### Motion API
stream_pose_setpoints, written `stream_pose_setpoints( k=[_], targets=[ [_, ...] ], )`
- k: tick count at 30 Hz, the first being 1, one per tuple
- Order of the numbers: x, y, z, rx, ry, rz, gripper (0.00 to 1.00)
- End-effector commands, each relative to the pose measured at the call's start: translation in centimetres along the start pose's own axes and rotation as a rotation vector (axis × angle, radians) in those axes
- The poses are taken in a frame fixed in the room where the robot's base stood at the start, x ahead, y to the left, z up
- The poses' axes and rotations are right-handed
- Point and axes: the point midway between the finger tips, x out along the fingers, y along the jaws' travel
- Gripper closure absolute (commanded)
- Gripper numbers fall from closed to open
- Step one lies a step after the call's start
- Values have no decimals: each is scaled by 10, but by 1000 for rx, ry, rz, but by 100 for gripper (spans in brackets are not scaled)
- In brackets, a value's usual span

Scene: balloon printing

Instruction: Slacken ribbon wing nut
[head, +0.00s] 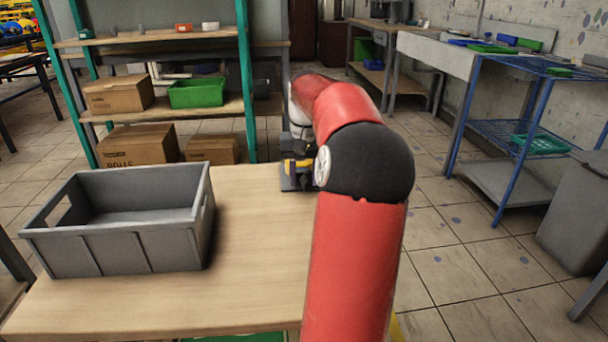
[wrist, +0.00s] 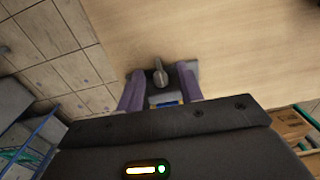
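In the wrist view, a small grey metal piece (wrist: 160,74), rounded with a narrow upright part, shows between my fingers. It looks like the wing nut, but its wings are not clear. It stands over a dark fixture (wrist: 185,66) on the wooden table. My gripper (wrist: 160,70) has its two purplish fingers apart, one on each side of the piece, with a visible gap on both sides. In the head view, the dark fixture with yellow parts (head: 297,172) sits at the table's far edge. My red arm hides my fingers and the nut there. No ribbon can be made out.
A grey open crate (head: 130,262) stands on the left of the wooden table (head: 262,270). The tabletop between crate and arm is clear. A shelf with a green bin (head: 197,93) and cardboard boxes (head: 137,146) stands behind. A blue rack (head: 500,130) is at right.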

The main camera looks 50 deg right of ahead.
Motion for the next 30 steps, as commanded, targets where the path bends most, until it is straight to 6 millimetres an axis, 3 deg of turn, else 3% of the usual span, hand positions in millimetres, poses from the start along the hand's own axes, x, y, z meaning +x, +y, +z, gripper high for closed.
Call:
stream_pose_setpoints(
  k=[5, 14, 23, 30],
  targets=[
    [0, 0, 0, 0, 0, 0, 63],
    [0, 0, 0, 0, 1, 1, 100],
    [0, 0, 0, -1, 1, 24, 100],
    [-1, -5, 0, -5, 2, 136, 100]
  ],
)
